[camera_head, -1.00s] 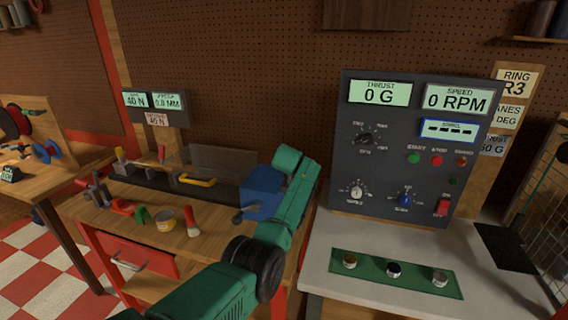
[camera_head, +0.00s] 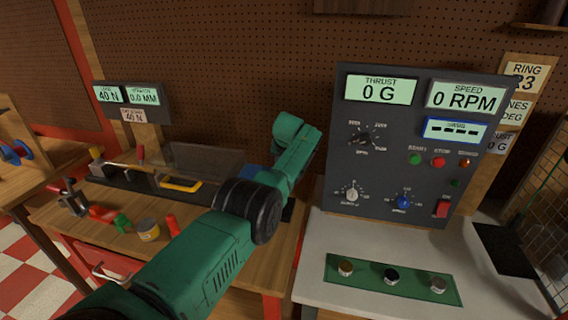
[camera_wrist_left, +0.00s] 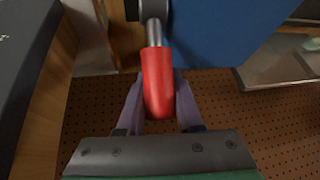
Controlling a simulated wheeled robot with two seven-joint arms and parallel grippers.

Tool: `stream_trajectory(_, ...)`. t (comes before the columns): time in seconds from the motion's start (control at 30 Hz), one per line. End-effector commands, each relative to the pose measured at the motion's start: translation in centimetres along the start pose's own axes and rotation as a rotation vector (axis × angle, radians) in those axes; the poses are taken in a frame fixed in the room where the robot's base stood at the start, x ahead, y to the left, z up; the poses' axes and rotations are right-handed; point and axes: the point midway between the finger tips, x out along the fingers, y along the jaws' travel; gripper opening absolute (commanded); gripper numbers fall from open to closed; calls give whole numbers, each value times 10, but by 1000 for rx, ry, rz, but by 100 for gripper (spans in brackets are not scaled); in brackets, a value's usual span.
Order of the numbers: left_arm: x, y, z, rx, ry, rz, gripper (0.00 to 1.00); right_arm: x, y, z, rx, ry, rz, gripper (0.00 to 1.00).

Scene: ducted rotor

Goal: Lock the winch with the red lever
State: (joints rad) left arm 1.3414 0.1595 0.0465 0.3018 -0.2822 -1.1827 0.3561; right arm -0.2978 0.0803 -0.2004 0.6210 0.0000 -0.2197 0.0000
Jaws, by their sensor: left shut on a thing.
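In the left wrist view, the red lever (camera_wrist_left: 158,84) has a red grip on a short silver shaft, which joins a dark fitting beside a blue body (camera_wrist_left: 225,40). My left gripper (camera_wrist_left: 159,105) is shut around the red grip, with one finger on each side. In the head view, a little of the blue box (camera_head: 253,172) shows behind my green left arm, at the right end of the wooden bench. My arm hides the left gripper and the red lever there. My right gripper is in neither view.
The wooden bench (camera_head: 190,250) holds a black rail rig with a yellow handle (camera_head: 181,186), a small tin (camera_head: 148,230) and small red and green parts (camera_head: 121,222). The grey control panel (camera_head: 415,145) stands to the right, behind a green strip with knobs (camera_head: 330,270).

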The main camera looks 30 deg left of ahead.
Motion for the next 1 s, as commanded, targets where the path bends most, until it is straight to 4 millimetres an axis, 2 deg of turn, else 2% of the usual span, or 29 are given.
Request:
stream_trajectory(0.3, -1, -1, -2, 0, 4, 0, 0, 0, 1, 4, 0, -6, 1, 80)
stream_trajectory(0.33, -1, -1, -2, 0, 4, 0, 46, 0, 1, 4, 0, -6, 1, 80)
stream_trajectory(0.37, -1, -1, -2, 0, 4, 0, 58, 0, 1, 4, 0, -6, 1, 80)
stream_trajectory(0.4, -1, 0, -2, 0, 3, 0, 64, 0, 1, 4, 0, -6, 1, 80)
stream_trajectory(0.77, -2, 1, -1, 1, 0, 1, 64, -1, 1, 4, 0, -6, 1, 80)
stream_trajectory(1.0, -20, 4, -2, 5, 3, 4, 64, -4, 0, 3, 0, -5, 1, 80)
